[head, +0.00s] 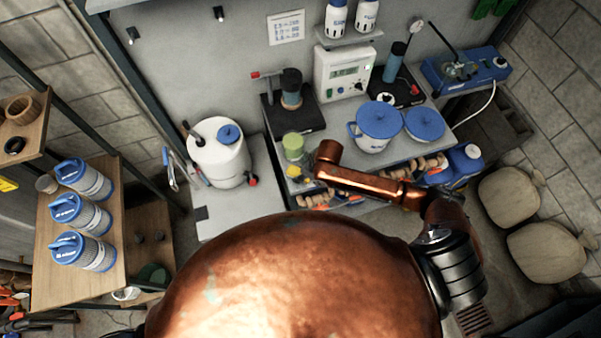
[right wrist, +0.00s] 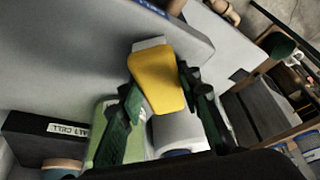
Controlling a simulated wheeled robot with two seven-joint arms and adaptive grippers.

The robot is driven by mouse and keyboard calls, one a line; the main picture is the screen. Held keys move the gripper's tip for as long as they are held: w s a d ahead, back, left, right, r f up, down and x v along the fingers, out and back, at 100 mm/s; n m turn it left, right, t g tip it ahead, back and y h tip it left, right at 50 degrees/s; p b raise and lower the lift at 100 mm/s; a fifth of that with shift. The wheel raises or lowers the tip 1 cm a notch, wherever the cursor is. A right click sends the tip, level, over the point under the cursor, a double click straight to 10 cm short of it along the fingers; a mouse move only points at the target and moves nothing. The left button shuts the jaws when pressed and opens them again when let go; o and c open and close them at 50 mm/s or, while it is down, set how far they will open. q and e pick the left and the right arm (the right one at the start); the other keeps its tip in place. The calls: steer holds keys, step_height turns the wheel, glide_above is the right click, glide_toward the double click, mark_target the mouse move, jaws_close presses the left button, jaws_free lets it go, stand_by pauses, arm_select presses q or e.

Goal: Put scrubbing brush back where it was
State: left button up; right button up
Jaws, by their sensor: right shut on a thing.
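The scrubbing brush (right wrist: 157,82) has a yellow body and a pale grey-white end. In the right wrist view it sits between the two dark green fingers of my right gripper (right wrist: 160,92), which is shut on it. In the head view a small yellow patch of the brush (head: 293,171) shows at the front of the grey bench, just left of my copper right wrist. The right fingers are mostly hidden there. A pale surface lies behind the brush in the wrist view; I cannot tell whether they touch. My left gripper is not in view.
A green-topped jar (head: 293,144) stands close behind the brush. A white tank (head: 218,153) stands left, and a blue-lidded pot (head: 376,125) stands right on the bench. A wooden shelf (head: 107,255) with blue-and-white canisters is at far left. Sacks (head: 545,250) lie at right.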

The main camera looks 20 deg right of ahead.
steer(key=shift+f, duration=0.2)
steer(key=o, duration=1)
steer(key=v, duration=1.2)
steer(key=shift+w+a+r, duration=0.1)
steer(key=shift+r, duration=0.15)
